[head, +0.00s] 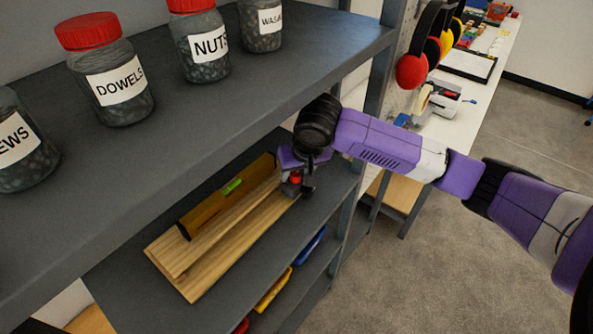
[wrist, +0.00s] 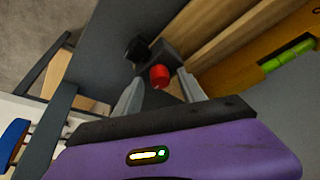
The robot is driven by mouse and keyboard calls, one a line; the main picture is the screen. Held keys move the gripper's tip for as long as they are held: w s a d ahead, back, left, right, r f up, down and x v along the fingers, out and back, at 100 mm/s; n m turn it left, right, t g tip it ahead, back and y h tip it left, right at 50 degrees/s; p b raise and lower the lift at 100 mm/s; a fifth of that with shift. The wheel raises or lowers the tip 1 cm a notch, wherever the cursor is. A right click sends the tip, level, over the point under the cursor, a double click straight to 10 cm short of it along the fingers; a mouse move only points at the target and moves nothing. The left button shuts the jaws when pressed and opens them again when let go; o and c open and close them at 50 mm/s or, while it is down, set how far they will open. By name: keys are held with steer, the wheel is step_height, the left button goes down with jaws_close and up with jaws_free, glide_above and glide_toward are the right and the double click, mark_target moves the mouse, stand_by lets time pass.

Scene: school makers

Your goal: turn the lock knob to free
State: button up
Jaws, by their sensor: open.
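The red lock knob (wrist: 160,76) sits on a dark block-like fitting (wrist: 177,58) at the near end of the wooden boards in the wrist view. It also shows as a small red spot (head: 296,179) in the head view. My gripper (wrist: 158,88) is open, with one grey finger on each side of the knob in the picture. I cannot tell whether either finger touches it. In the head view my gripper (head: 298,186) is over the right end of the boards. The knob's marking and lock position are not readable.
A shelf post (head: 380,75) stands right of my gripper. Coloured bins (head: 272,290) are below.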

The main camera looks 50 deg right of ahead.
steer(key=shift+f, duration=0.1)
jaws_close()
steer(key=shift+n, duration=0.3)
steer(key=n+y, duration=0.1)
steer(key=n, duration=0.2)
steer(key=shift+d+y, duration=0.15)
steer(key=shift+y, duration=0.15)
steer(key=n+y, duration=0.1)
steer(key=n, duration=0.4)
steer(key=shift+d+y, duration=0.1)
steer(key=shift+y, duration=0.3)
steer(key=n, duration=0.2)
steer(key=n+y, duration=0.1)
steer(key=n, duration=0.1)
steer(key=shift+w+d+n+g+y, duration=0.1)
steer(key=shift+n+g+y, duration=0.2)
steer(key=n, duration=0.2)
steer(key=n+g+y, duration=0.1)
steer(key=n, duration=0.1)
steer(key=shift+w+n+g, duration=0.1)
steer(key=shift+n+g, duration=0.2)
